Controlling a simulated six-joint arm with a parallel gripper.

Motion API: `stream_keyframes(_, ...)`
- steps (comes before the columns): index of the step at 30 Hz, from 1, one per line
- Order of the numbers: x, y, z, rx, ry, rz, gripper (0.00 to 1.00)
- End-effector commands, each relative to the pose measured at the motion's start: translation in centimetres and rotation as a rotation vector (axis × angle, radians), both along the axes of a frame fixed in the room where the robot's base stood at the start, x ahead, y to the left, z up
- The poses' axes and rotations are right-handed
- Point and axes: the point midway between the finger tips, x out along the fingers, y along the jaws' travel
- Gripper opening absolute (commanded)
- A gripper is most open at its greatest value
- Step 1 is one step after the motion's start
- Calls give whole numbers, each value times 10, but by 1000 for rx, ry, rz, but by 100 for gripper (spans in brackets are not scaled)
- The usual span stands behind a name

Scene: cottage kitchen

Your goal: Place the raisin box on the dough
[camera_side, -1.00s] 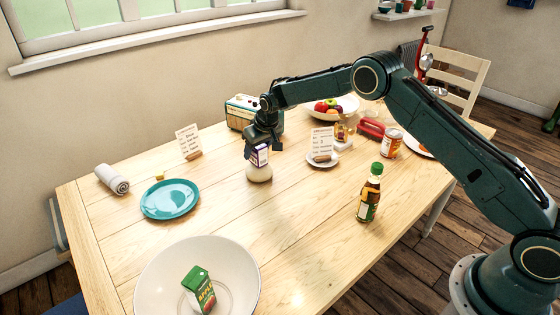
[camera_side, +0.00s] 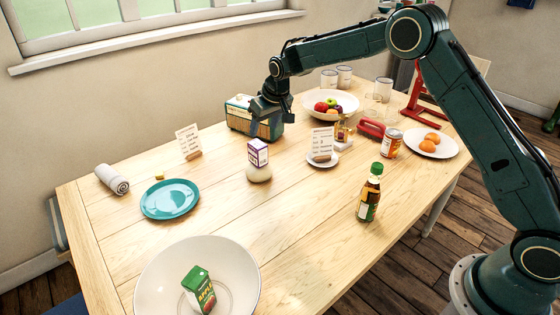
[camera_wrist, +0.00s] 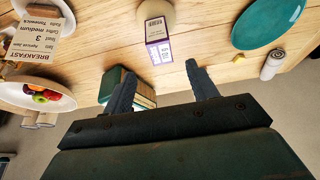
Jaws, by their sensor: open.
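The raisin box (camera_side: 258,153), small, white and purple, stands on top of the pale round dough (camera_side: 259,174) near the middle of the table. In the wrist view the box (camera_wrist: 158,42) rests against the dough (camera_wrist: 157,9), beyond the fingertips. My gripper (camera_side: 270,117) is above and behind the box, clear of it, in front of the radio. In the wrist view its two fingers (camera_wrist: 157,76) are spread apart with nothing between them.
A radio (camera_side: 240,113) stands close behind my gripper. A teal plate (camera_side: 170,199) lies to the left, and a small plate with a card (camera_side: 322,146) to the right. A large white bowl (camera_side: 150,270) with a green box is in front. A sauce bottle (camera_side: 370,194) stands at right.

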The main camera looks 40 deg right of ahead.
Motion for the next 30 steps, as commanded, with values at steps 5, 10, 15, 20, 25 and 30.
stream_keyframes(5, -3, 0, 8, 0, 0, 0, 58)
stream_keyframes(10, -4, 0, 9, 0, 0, 0, 58)
stream_keyframes(15, -4, 0, 9, 0, 0, 0, 58)
stream_keyframes(20, -4, 0, 9, 0, 0, 0, 58)
stream_keyframes(25, -5, 0, 12, 0, -2, 0, 58)
stream_keyframes(30, -15, -1, 30, 0, -8, 0, 58)
